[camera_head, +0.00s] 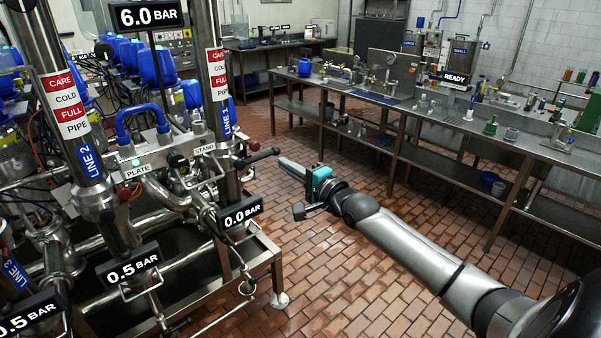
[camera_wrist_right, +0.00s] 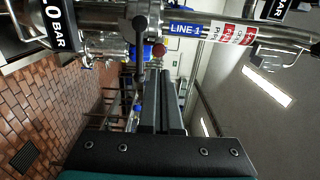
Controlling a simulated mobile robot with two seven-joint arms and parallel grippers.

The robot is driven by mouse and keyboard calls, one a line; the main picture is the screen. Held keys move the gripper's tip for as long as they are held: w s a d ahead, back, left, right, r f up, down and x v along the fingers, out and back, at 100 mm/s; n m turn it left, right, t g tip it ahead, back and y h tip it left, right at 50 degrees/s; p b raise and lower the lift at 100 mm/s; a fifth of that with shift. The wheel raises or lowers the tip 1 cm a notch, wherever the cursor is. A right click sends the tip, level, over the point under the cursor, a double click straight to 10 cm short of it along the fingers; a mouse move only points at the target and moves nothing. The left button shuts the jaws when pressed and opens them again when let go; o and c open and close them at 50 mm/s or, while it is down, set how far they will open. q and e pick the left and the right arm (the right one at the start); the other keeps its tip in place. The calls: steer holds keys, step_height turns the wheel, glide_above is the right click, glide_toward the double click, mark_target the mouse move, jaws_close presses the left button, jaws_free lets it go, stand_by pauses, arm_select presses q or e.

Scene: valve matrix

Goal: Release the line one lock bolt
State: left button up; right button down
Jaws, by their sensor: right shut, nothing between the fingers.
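The line one pipe carries a blue LINE 1 label (camera_head: 227,118), which also shows in the wrist view (camera_wrist_right: 186,29). Below the label, a dark lever (camera_head: 258,157) with a black ball end sticks out to the right. A small red knob (camera_head: 254,145) sits close to it. In the wrist view the lever (camera_wrist_right: 140,50) and red knob (camera_wrist_right: 157,50) are ahead of the fingers. I cannot tell for sure which part is the lock bolt. My right gripper (camera_head: 283,162) is shut and empty, just right of the lever and apart from it. My left gripper is out of view.
A 0.0 BAR display (camera_head: 241,213) hangs below the lever. Pipes, hoses and a steel frame (camera_head: 262,250) crowd the left side. A long steel bench (camera_head: 420,110) stands behind. The tiled floor (camera_head: 330,270) between rig and bench is clear apart from my arm above it.

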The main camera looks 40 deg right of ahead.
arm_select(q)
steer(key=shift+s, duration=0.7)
arm_select(e)
steer(key=shift+s+d, duration=0.15)
steer(key=shift+s, duration=1.8)
steer(key=shift+f, duration=0.1)
